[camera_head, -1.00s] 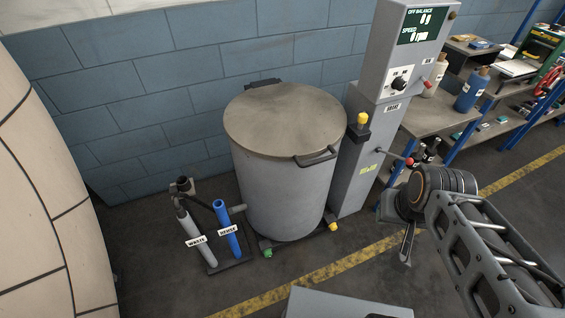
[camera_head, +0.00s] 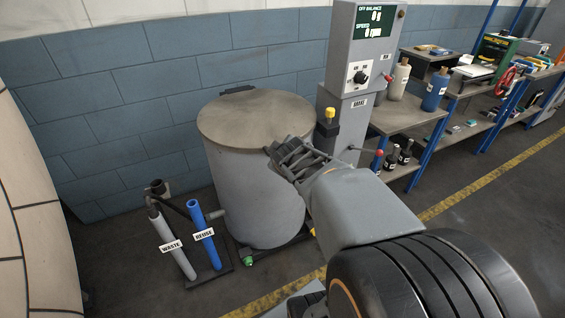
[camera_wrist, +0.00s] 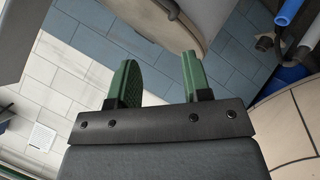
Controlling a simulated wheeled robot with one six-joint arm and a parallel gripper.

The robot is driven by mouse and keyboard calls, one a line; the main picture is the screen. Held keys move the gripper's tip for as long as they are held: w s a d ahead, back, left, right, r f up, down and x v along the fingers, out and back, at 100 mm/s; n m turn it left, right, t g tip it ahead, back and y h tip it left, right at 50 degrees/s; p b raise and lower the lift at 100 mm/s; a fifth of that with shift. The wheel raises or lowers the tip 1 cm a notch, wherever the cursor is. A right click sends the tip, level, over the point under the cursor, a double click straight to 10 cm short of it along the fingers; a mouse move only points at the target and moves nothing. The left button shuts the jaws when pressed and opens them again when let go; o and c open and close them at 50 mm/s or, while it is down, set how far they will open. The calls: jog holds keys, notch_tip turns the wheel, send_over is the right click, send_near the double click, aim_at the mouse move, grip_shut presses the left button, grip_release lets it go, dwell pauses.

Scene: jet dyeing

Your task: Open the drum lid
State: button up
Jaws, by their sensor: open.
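The drum (camera_head: 250,190) is a grey cylinder with a flat, round, brownish-grey lid (camera_head: 255,112), which lies closed on top. A dark handle shows at the lid's far edge (camera_head: 237,90). My gripper (camera_head: 280,158) is in front of the lid's near right edge and covers the place of the front handle. In the wrist view my gripper's two green fingers (camera_wrist: 158,72) stand apart with nothing between them. Part of the drum (camera_wrist: 185,22) shows beyond the fingertips at the top, with a dark bar-like piece on it. I cannot tell whether the gripper touches the lid.
A grey control post (camera_head: 350,95) with a display, a knob and a red-tipped lever stands close right of the drum. The waste pipe (camera_head: 172,245) and blue reuse pipe (camera_head: 204,235) stand at left. Shelves with bottles (camera_head: 435,90) are at right. A blue block wall is behind.

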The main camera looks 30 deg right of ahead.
jog(key=w+d+f+n+t+y+b, duration=0.25)
jog(key=d+f+n+t+b, duration=0.35)
jog(key=d+f+n+b, duration=0.4)
jog(key=w+d+f+n, duration=0.1)
jog(key=w+d+f, duration=0.1)
jog(key=w, duration=1)
jog(key=shift+w+d+n+b, duration=0.15)
jog(key=shift+d+n+b, duration=0.05)
jog(key=shift+n+b, duration=0.15)
jog(key=shift+f, duration=0.1)
jog(key=shift+c, duration=0.2)
jog(key=shift+f, duration=0.1)
jog(key=c, duration=0.7)
grip_shut()
